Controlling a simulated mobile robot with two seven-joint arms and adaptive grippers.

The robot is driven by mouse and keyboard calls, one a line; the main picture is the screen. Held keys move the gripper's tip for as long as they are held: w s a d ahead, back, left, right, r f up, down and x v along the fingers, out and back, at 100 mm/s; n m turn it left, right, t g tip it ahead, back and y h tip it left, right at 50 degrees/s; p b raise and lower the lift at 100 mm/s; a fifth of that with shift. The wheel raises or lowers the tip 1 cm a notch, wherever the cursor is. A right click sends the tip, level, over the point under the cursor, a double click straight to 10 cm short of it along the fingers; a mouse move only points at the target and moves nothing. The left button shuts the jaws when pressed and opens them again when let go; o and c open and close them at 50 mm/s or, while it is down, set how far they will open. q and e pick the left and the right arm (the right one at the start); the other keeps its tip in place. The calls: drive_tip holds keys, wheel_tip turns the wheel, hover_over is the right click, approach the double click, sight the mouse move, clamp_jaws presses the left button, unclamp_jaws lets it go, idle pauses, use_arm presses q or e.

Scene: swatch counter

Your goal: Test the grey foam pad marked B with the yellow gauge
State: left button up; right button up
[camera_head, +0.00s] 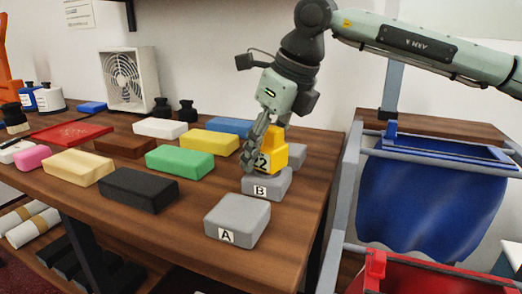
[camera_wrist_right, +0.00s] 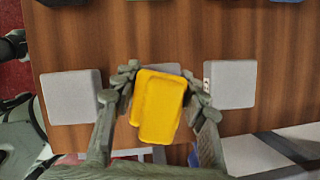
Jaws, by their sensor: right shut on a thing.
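The yellow gauge (camera_head: 274,150) has a dark face with light digits, partly covered by fingers. My right gripper (camera_head: 262,148) is shut on it and holds it upright over the grey foam pad marked B (camera_head: 267,184). The gauge's base is at the pad's top; I cannot tell whether it presses in. In the right wrist view, the gauge (camera_wrist_right: 158,106) sits between the fingers of my right gripper (camera_wrist_right: 160,92) and hides most of the pad below. A grey pad marked A (camera_head: 237,218) is nearer, and another grey pad (camera_head: 297,155) is partly hidden behind. My left gripper is not in view.
Green (camera_head: 180,161), black (camera_head: 139,190), yellow (camera_head: 210,142) and several other coloured blocks lie left of the grey pads. A white fan (camera_head: 128,79) stands at the back. A blue bin (camera_head: 430,190) and a red bin (camera_head: 430,272) are beyond the table's right edge.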

drive_tip(key=shift+r+p, duration=1.9)
drive_tip(key=shift+r, duration=1.6)
